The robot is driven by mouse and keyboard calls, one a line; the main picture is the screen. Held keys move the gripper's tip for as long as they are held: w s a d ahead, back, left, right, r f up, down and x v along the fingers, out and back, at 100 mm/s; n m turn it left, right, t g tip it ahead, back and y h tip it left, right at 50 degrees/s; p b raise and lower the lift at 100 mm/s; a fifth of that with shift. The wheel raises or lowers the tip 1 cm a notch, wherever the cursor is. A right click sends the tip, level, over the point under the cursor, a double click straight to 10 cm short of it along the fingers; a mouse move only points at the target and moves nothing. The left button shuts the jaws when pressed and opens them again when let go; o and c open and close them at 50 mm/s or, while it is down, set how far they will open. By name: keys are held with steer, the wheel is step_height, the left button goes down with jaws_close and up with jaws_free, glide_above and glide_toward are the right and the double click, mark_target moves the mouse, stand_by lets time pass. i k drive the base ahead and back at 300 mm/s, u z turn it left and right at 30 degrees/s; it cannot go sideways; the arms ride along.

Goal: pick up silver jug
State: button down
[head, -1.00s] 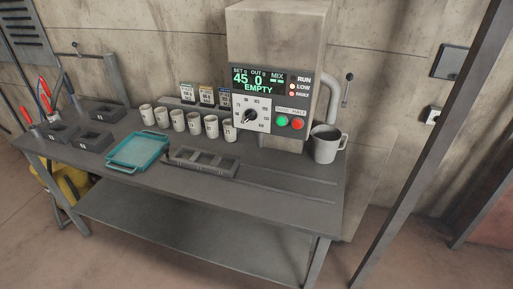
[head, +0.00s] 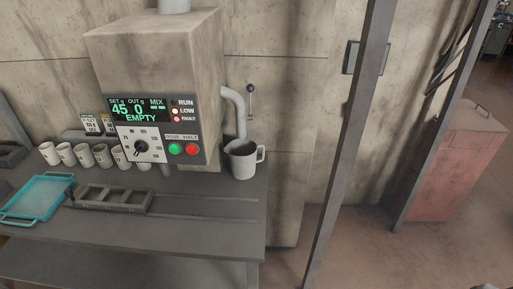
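The silver jug (head: 243,160) is a grey, open-topped vessel with a handle on its right side. In the head view it stands upright on the back right part of the dark workbench (head: 200,236), just right of the dosing machine (head: 160,75). Nothing touches its handle. My gripper is not in view.
Several pale cups (head: 67,154) stand in a row left of the machine. A teal tray (head: 38,198) and a dark slotted rack (head: 110,198) lie in front. A metal post (head: 340,150) rises right of the bench. A reddish cabinet (head: 458,165) stands beyond it.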

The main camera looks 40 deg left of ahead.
mark_target(242, 153)
steer(key=u, duration=0.65)
steer(key=i, duration=0.9)
steer(key=u, duration=1.25)
